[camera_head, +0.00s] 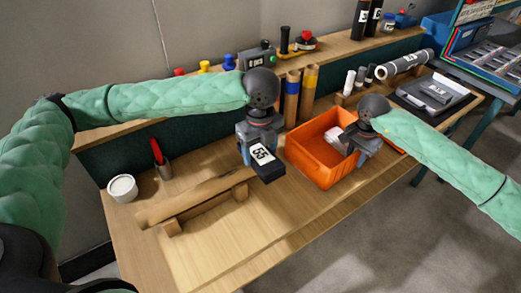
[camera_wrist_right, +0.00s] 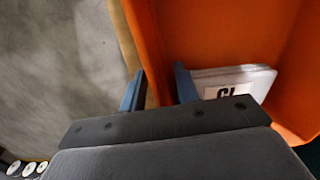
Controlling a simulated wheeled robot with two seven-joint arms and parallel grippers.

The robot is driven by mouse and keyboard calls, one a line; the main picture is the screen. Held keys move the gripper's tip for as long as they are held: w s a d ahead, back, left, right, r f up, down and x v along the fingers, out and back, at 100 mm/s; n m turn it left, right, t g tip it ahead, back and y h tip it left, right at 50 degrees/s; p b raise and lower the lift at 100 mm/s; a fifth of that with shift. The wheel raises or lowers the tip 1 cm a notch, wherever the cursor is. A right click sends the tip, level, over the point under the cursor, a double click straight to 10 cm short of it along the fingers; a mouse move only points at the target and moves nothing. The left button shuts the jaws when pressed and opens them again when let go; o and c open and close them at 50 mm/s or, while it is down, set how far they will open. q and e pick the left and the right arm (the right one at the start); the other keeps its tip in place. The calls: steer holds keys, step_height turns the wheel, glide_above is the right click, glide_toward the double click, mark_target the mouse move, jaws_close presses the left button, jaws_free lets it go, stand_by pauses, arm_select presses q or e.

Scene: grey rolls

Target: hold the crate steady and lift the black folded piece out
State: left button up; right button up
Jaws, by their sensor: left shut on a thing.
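The black folded piece (camera_head: 269,173), with a white number label, is outside the crate, to its left in the head view. My left gripper (camera_head: 257,153) is shut on it; the fingertips are partly hidden. The orange crate (camera_head: 316,168) stands on the bench. My right gripper (camera_head: 360,152) is at the crate's right side. In the right wrist view the crate (camera_wrist_right: 215,30) shows its orange inside, and my right gripper's fingers (camera_wrist_right: 160,88) stand apart, one on each side of the crate wall. A white folded piece with a label (camera_wrist_right: 245,80) lies in the crate.
A brown roll (camera_head: 195,197) rests on a wooden cradle at the front left. Upright rolls (camera_head: 301,95) stand behind the crate. The bench front between roll and crate is clear.

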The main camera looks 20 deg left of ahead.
step_height(320, 180, up, 12)
stand_by(0.8)
steer(key=shift+d, duration=0.1)
